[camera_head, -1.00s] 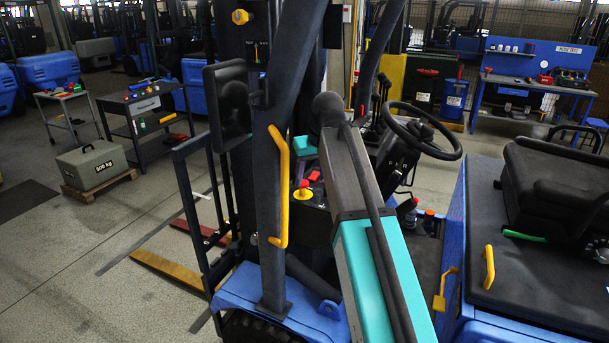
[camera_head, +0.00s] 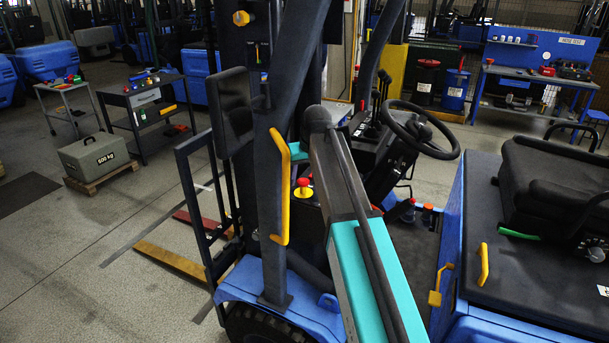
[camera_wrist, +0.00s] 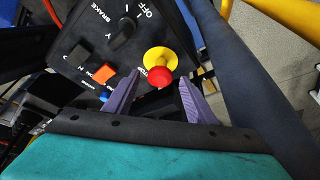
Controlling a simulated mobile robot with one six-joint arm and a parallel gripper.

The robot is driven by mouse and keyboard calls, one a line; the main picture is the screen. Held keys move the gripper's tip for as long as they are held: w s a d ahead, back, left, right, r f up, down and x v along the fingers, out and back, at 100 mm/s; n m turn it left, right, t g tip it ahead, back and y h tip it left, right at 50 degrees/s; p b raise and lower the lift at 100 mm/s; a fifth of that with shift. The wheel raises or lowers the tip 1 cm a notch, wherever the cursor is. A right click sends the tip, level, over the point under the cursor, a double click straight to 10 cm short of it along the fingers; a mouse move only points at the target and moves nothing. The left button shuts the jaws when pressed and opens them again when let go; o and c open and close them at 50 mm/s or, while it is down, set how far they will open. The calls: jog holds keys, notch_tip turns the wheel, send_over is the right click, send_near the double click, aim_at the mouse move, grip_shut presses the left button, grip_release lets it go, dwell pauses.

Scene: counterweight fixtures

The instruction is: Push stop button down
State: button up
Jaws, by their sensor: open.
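The stop button is a red mushroom cap (camera_head: 304,181) on a yellow base (camera_head: 304,193), on the dark console of a blue forklift. Nothing is between the fingers that I can see gripped. The gap in depth between fingers and cap cannot be told. In the head view a forklift post hides most of my gripper.
The console also has a black rotary knob (camera_wrist: 122,32) marked OFF and BRAKE, and an orange button (camera_wrist: 102,75). A dark post with a yellow handle (camera_head: 281,190) stands close left of the button. The steering wheel (camera_head: 420,128) is to the right.

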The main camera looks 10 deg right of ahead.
jog(key=shift+w+f, duration=0.1)
jog(key=shift+f, duration=0.15)
grip_shut()
jog(key=shift+f+b, duration=0.7)
jog(key=shift+f, duration=0.25)
grip_release()
jog(key=shift+f, duration=0.1)
jog(key=b+v, duration=0.4)
jog(key=v, duration=1)
jog(key=shift+b, duration=0.4)
